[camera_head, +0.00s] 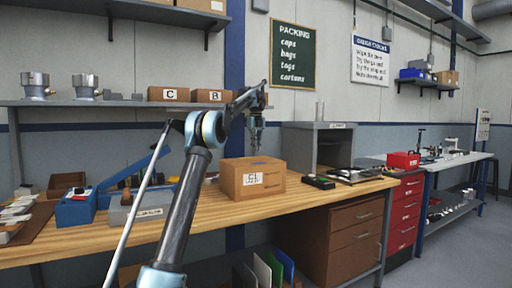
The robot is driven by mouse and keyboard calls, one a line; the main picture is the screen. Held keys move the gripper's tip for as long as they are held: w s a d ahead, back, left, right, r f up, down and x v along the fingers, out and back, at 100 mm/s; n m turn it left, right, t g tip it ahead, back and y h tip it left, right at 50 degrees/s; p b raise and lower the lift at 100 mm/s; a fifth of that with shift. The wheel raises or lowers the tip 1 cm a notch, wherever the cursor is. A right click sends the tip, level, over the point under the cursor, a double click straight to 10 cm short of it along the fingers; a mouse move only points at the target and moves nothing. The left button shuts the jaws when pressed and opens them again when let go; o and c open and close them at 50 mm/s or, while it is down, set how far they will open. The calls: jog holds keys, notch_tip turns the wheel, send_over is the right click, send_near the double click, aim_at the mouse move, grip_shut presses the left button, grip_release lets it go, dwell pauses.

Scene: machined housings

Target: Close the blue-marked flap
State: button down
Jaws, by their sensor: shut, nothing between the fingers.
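My gripper (257,147) hangs over the worktop, fingers pointing down and shut with nothing between them. It appears just above or behind the top of a brown cardboard box (240,184) with a white label. To the left, a long blue panel (138,166) stands tilted up behind a blue box (75,211) and a grey labelled bin (126,215). I cannot tell which one it belongs to, or whether it is the blue-marked flap. My arm partly hides the area right of it.
A grey open-fronted cabinet (342,138) stands right of the cardboard box, with dark trays (319,182) in front. A shelf (60,103) with metal housings and cartons runs above the left bench. The wooden bench front (230,212) is mostly clear.

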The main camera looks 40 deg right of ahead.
jog(key=shift+w+d+f, duration=0.2)
jog(key=shift+w+f, duration=0.6)
jog(key=shift+f, duration=0.15)
jog(key=shift+w+d+f, duration=0.1)
jog(key=shift+w+f, duration=0.3)
jog(key=shift+f, duration=0.3)
jog(key=shift+w+d+f, duration=0.1)
jog(key=shift+w+f, duration=0.3)
jog(key=shift+f, duration=0.3)
jog(key=shift+r, duration=0.1)
jog(key=shift+r, duration=0.65)
jog(key=shift+r, duration=0.1)
